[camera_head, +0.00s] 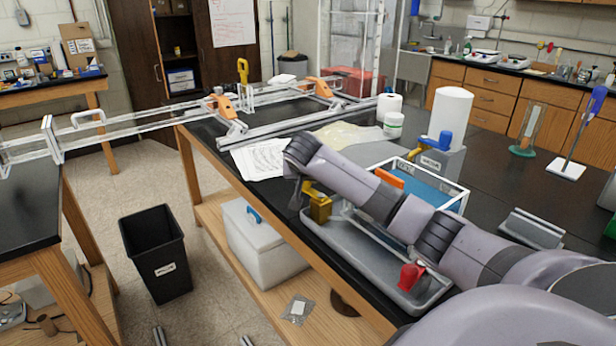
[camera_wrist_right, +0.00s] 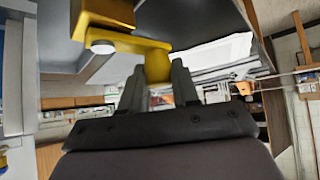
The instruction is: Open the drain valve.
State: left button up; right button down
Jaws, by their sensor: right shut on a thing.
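A yellow valve (camera_head: 320,208) sits low at the near left end of a clear tank (camera_head: 452,188) with blue contents. The tank stands in a grey tray (camera_head: 345,245). My right arm reaches across the tank from the right, and its gripper (camera_head: 298,200) is at the valve, mostly hidden behind the wrist. In the right wrist view, the valve's yellow body (camera_wrist_right: 105,18) is at the top, with a white round end. The fingers of my right gripper (camera_wrist_right: 158,76) are shut on its yellow handle (camera_wrist_right: 157,64). My left gripper is out of view.
A white cylinder (camera_head: 450,112) and blue-handled valve (camera_head: 440,141) stand behind. Papers (camera_head: 262,160) lie left. A black bin (camera_head: 160,255) stands on the floor.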

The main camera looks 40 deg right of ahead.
jog(key=a+n+t+y, duration=0.1)
jog(key=n+y, duration=0.1)
jog(key=n, duration=0.1)
jog(key=s+a+n+y, duration=0.1)
jog(key=n+y, duration=0.1)
jog(key=a+n+t+y, duration=0.1)
jog(key=n+y, duration=0.1)
jog(key=n, duration=0.1)
jog(key=shift+s+a+n+t, duration=0.2)
jog(key=shift+s+n+t, duration=0.05)
jog(key=shift+n+t, duration=0.05)
jog(key=shift+s+a+n+y, duration=0.3)
jog(key=shift+n+y, duration=0.35)
jog(key=shift+n, duration=0.15)
jog(key=shift+s+a+n+y, duration=0.2)
jog(key=shift+s+n+y, duration=0.05)
jog(key=shift+n+y, duration=0.5)
jog(key=c, duration=0.9)
grip_release()
jog(key=shift+s+r, duration=0.1)
jog(key=shift+b+v, duration=0.6)
jog(key=shift+v, duration=2.9)
